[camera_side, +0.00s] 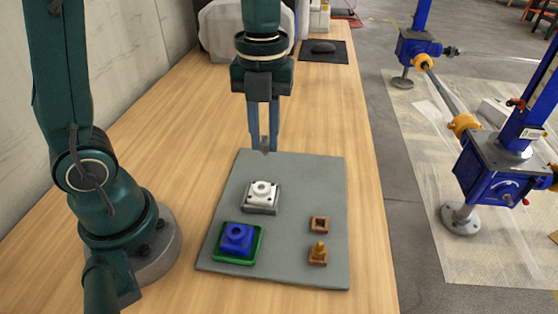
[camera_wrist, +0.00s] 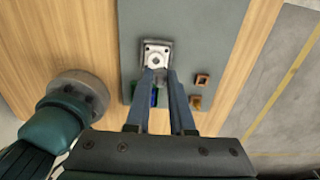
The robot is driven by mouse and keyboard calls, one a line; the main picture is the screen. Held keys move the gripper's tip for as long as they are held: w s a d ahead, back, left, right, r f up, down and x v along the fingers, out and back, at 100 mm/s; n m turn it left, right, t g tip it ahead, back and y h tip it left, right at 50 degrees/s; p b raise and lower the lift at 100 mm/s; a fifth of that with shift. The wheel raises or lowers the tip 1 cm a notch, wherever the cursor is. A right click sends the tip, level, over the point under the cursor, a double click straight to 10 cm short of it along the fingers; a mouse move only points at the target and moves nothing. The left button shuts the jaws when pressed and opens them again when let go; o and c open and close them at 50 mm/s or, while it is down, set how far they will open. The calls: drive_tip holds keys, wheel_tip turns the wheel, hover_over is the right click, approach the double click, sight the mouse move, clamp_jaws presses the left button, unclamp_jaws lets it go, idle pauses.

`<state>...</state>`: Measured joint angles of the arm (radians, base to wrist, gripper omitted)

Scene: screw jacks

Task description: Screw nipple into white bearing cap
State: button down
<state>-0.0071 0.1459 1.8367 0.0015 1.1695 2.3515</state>
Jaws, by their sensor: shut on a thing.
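The white bearing cap (camera_side: 261,194) sits on a grey square base on the grey board, its round hole facing up. It also shows in the wrist view (camera_wrist: 150,46), just beyond my fingertips. My gripper (camera_side: 265,147) points down above the board's far part, behind and above the cap and apart from it. Its fingers are shut on a small greyish piece, seemingly a nipple, mostly hidden between the fingertips. In the wrist view my gripper (camera_wrist: 160,73) overlaps the cap's near edge. A brass-coloured nipple (camera_side: 319,249) stands upright in a brown square holder.
A second brown holder (camera_side: 319,224) looks empty. A blue bearing cap (camera_side: 237,238) stands in a green tray (camera_side: 258,247) at the front left. A black mat with a mouse (camera_side: 324,47) lies far back.

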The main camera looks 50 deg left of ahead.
drive_tip(key=shift+s+d+r, duration=0.15)
drive_tip(key=shift+s+d, duration=0.05)
drive_tip(key=shift+s, duration=0.5)
hover_over(262, 190)
drive_tip(key=shift+w+a+f, duration=0.1)
drive_tip(key=shift+a+f, duration=0.1)
drive_tip(key=shift+f, duration=1.1)
drive_tip(key=shift+w+a+f, duration=0.1)
drive_tip(key=shift+a+f, duration=0.05)
drive_tip(key=shift+f, duration=1.1)
drive_tip(key=shift+f, duration=1.05)
drive_tip(key=c, duration=0.9)
unclamp_jaws()
